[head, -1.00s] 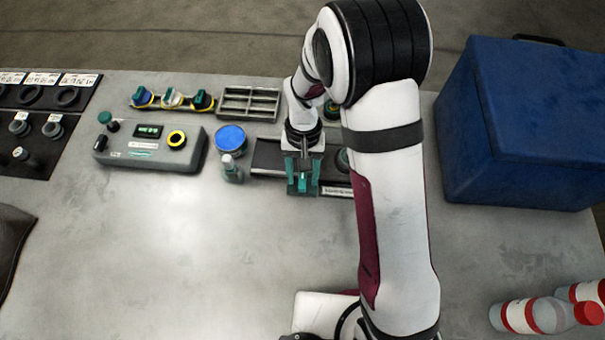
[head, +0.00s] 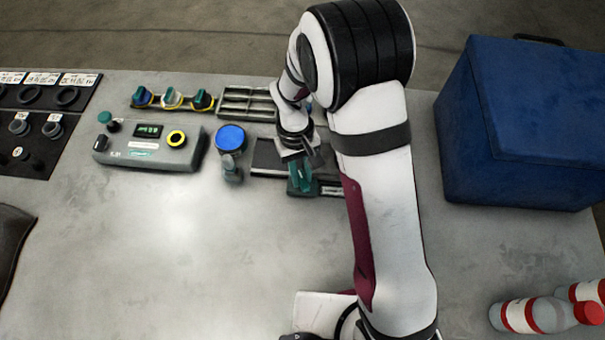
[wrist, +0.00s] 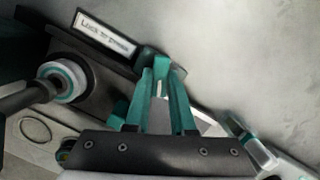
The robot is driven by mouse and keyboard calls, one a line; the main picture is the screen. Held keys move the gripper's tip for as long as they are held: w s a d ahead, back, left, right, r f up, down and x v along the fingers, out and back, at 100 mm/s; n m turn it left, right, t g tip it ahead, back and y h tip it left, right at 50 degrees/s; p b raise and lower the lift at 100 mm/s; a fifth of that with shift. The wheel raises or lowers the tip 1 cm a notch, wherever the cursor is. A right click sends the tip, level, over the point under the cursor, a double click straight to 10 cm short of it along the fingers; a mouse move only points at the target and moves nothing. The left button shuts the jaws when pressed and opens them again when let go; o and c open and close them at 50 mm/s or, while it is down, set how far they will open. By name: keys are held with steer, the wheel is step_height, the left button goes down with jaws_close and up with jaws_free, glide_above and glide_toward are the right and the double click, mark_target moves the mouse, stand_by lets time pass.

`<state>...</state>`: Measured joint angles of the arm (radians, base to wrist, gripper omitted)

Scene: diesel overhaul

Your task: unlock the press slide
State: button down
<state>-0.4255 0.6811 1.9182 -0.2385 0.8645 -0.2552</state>
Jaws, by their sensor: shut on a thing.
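The press is a dark, low bench fixture (head: 266,160) at the middle back, partly hidden behind my arm. In the wrist view its dark rail carries a white label (wrist: 104,34), its print too blurred to read fully. A round post with a teal ring (wrist: 62,80) stands beside the rail. My gripper (head: 301,178) is over the front edge of the press and tilted. In the wrist view its teal fingers (wrist: 162,68) close together at a small dark part (wrist: 147,56) near the label's end. The fingers hide most of what they hold.
A grey control box (head: 150,146) with a display and a yellow-ringed button is to the left. A blue-topped round item (head: 231,138) and a small bottle (head: 232,172) stand just left of the press. A large blue case (head: 525,125) is to the right.

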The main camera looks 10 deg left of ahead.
steer(key=n, duration=0.3)
steer(key=n+t, duration=0.1)
steer(key=n, duration=0.2)
steer(key=shift+s+a+h, duration=0.15)
steer(key=shift+h, duration=0.25)
steer(key=n+t, duration=0.1)
steer(key=n, duration=0.5)
steer(key=shift+s, duration=0.15)
steer(key=c, duration=0.8)
jaws_free()
steer(key=shift+o, duration=0.2)
steer(key=shift+r, duration=2.8)
step_height(320, 180, up, 4)
